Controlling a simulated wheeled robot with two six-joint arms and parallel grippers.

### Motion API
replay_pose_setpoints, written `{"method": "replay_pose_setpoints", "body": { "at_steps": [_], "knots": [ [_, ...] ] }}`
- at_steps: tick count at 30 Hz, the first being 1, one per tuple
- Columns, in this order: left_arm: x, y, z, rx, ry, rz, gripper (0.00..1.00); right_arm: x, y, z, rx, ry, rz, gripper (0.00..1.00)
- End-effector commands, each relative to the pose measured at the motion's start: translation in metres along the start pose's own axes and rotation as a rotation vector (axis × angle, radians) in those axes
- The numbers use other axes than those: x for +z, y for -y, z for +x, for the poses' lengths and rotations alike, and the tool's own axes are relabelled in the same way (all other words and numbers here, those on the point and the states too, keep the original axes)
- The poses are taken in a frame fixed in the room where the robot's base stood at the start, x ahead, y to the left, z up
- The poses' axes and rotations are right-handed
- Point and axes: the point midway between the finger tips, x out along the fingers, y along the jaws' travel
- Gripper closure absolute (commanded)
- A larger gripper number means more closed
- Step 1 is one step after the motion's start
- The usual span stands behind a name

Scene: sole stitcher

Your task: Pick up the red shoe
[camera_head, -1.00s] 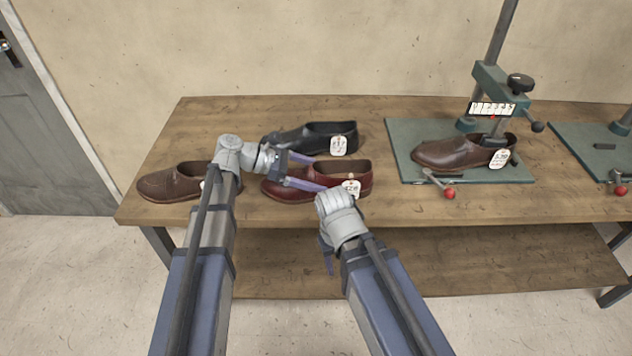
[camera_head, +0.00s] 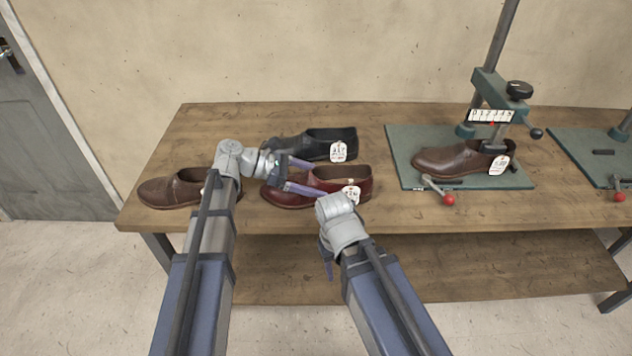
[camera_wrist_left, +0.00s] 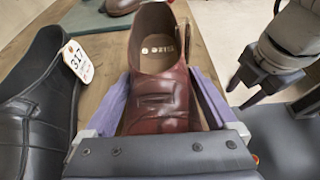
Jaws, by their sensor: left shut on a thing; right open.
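The red shoe (camera_head: 340,183) sits on the wooden table between a black shoe and the front edge, its toe to the left and a white tag at its heel side. My left gripper (camera_head: 303,176) is shut on it, with one purple finger on each side. In the left wrist view the red shoe (camera_wrist_left: 160,95) lies between the two fingers (camera_wrist_left: 160,100), its opening facing up. My right gripper (camera_head: 326,262) is open and empty, low in front of the table edge. It also shows at the right of the left wrist view (camera_wrist_left: 245,85).
A black shoe (camera_head: 318,144) with a tag lies just behind the red one. A brown shoe (camera_head: 170,189) lies to the left. A dark brown shoe (camera_head: 448,160) sits in the green stitcher (camera_head: 410,139) on the right. A second machine base (camera_head: 580,143) stands at far right.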

Motion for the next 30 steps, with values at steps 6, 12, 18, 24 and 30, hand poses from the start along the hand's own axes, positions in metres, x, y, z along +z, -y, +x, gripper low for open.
{"method": "replay_pose_setpoints", "body": {
  "at_steps": [6,12,18,24,30],
  "knots": [
    [0.024,0.000,-0.010,0.000,0.002,0.000,0.95,0.002,-0.002,-0.025,0.000,0.000,0.000,0.50],
    [0.053,0.000,-0.021,-0.001,0.002,0.000,0.95,0.003,-0.005,-0.056,0.000,0.000,0.000,0.50],
    [0.080,0.000,-0.033,-0.001,0.002,-0.001,0.95,0.005,-0.008,-0.085,0.000,0.000,0.000,0.50],
    [0.090,0.000,-0.037,-0.002,0.002,-0.001,0.95,0.006,-0.009,-0.096,0.000,0.000,0.001,0.50],
    [0.089,0.000,-0.036,-0.002,0.002,-0.001,0.95,0.006,-0.009,-0.095,0.000,0.000,0.001,0.50]
  ]
}}
